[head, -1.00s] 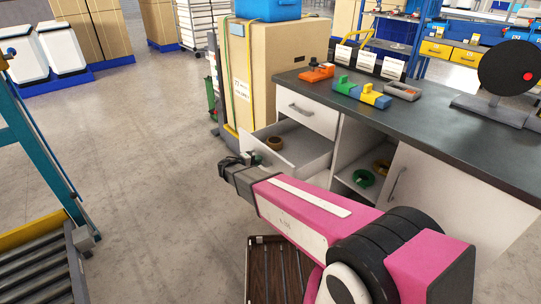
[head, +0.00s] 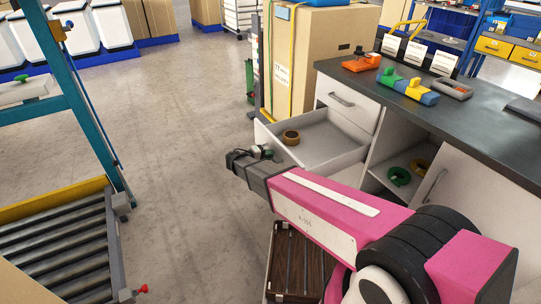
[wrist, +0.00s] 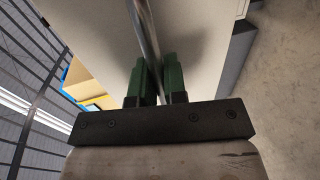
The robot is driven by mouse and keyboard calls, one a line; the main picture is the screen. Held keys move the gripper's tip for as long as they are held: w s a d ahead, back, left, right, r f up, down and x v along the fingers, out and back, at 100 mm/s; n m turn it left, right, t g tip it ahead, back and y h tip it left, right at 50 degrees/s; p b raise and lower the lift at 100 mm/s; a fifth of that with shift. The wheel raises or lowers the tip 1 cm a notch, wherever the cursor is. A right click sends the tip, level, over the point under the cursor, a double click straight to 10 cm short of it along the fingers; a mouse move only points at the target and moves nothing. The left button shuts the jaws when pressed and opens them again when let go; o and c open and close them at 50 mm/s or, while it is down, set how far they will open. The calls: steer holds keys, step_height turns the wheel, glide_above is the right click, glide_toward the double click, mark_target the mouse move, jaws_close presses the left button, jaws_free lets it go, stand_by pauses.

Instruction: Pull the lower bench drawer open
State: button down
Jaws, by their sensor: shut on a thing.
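The lower bench drawer (head: 326,142) is white and stands well out from the bench, below a shut upper drawer (head: 346,102). A brown tape roll (head: 291,138) lies inside it. My gripper (head: 262,152) is at the outer face of the drawer front in the head view; my arm hides part of that front. In the wrist view the green fingers of my gripper (wrist: 159,82) are shut on the drawer's metal bar handle (wrist: 147,45), one finger on each side of it, with the pale drawer front behind.
The dark bench top (head: 440,105) carries an orange tool (head: 362,63) and green, blue and yellow blocks. An open shelf to the right holds a green tape roll (head: 399,176). A large carton (head: 294,60) stands behind the drawer. A roller conveyor (head: 55,240) is at left; floor between is clear.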

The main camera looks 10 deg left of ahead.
steer(key=c, duration=1.2)
jaws_free()
steer(key=v, duration=1)
steer(key=shift+s+a, duration=0.2)
steer(key=shift+a, duration=0.15)
